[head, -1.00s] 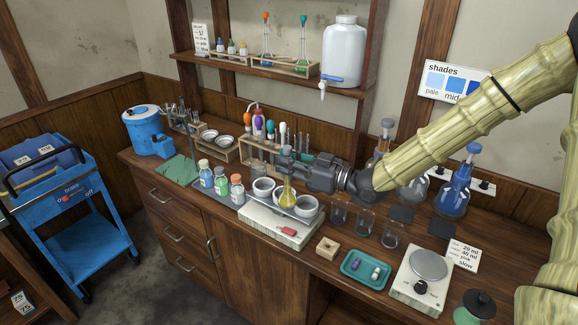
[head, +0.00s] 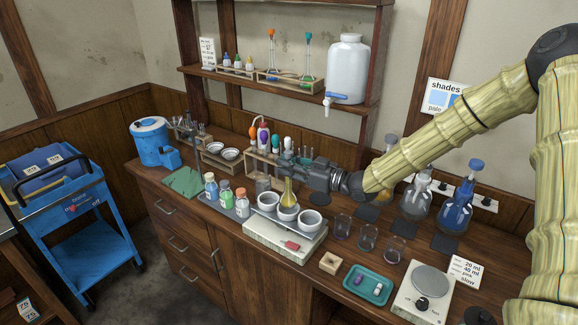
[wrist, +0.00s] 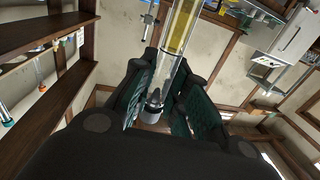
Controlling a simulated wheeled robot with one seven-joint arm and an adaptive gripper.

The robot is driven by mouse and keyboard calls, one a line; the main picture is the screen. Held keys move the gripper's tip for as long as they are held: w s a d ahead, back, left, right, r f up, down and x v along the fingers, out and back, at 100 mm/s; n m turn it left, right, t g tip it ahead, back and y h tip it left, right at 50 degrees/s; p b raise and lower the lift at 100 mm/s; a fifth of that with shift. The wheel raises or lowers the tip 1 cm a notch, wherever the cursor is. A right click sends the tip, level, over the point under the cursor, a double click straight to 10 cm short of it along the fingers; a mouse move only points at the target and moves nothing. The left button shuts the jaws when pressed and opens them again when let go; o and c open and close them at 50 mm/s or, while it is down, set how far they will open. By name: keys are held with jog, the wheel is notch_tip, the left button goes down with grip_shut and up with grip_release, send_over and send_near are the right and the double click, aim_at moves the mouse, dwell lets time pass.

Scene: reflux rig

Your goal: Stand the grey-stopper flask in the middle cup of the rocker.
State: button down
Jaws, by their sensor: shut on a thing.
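The flask (head: 288,194) holds yellow liquid. My gripper (head: 287,168) is shut on its upper end, above the rocker (head: 270,239). The flask's lower end overlaps the mouth of the middle cup (head: 287,214) in the head view; whether it rests on the cup's bottom is hidden. In the wrist view the flask's clear neck (wrist: 175,60) runs between the dark finger pads, with the grey stopper (wrist: 154,103) at its near end. The left cup (head: 267,203) and right cup (head: 310,222) look empty.
Several capped bottles (head: 226,195) stand left of the rocker. A tube rack (head: 262,168) is behind it. Glass beakers (head: 368,238) stand to its right, with a wooden block (head: 330,263) and a teal tray (head: 368,284) in front of them.

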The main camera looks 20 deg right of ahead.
aim_at(288, 189)
jog(key=shift+f+p, duration=0.8)
jog(key=shift+f, duration=1)
jog(key=c, duration=1.4)
grip_release()
jog(key=b+v, duration=0.3)
jog(key=v, duration=0.9)
jog(key=shift+s+r, duration=0.1)
jog(key=shift+r, duration=0.1)
